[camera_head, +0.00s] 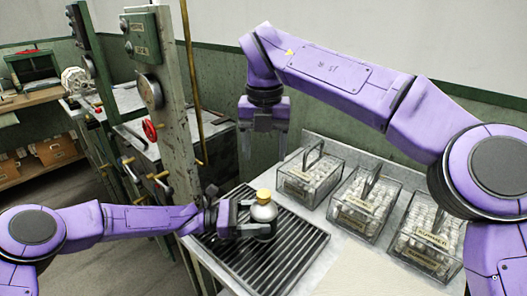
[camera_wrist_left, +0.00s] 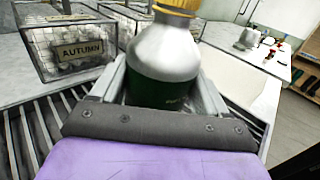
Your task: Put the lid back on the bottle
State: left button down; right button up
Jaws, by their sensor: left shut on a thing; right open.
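The bottle (camera_head: 263,213) is pale silver with a dark green lower band and stands upright over the slatted rack. My left gripper (camera_head: 240,218) is shut around its body; the wrist view shows the bottle (camera_wrist_left: 165,55) between the fingers. A yellow-orange piece that looks like the lid (camera_head: 263,194) is at the bottle's top; its lower edge also shows in the wrist view (camera_wrist_left: 175,11), where the rest is cut off. I cannot tell how firmly it sits. My right gripper (camera_head: 264,146) is open and empty, pointing down above and behind the bottle.
The slatted rack (camera_head: 290,262) lies under the bottle. Wire-handled glass boxes of pale cocoons (camera_head: 309,178) stand to its right, one labelled AUTUMN (camera_wrist_left: 72,55).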

pick_arm(q)
jog(key=shift+c, duration=0.3)
grip_release()
jog(key=shift+s+f, duration=0.15)
jog(key=shift+f, duration=0.3)
jog(key=shift+o, duration=0.3)
jog(key=shift+w, duration=0.2)
jog(key=shift+a+r, duration=0.1)
jog(key=shift+a, duration=0.25)
jog(key=a+b, duration=0.2)
jog(key=a, duration=0.7)
jog(key=shift+a+b, duration=0.15)
jog(key=shift+b, duration=0.25)
jog(key=shift+a, duration=0.3)
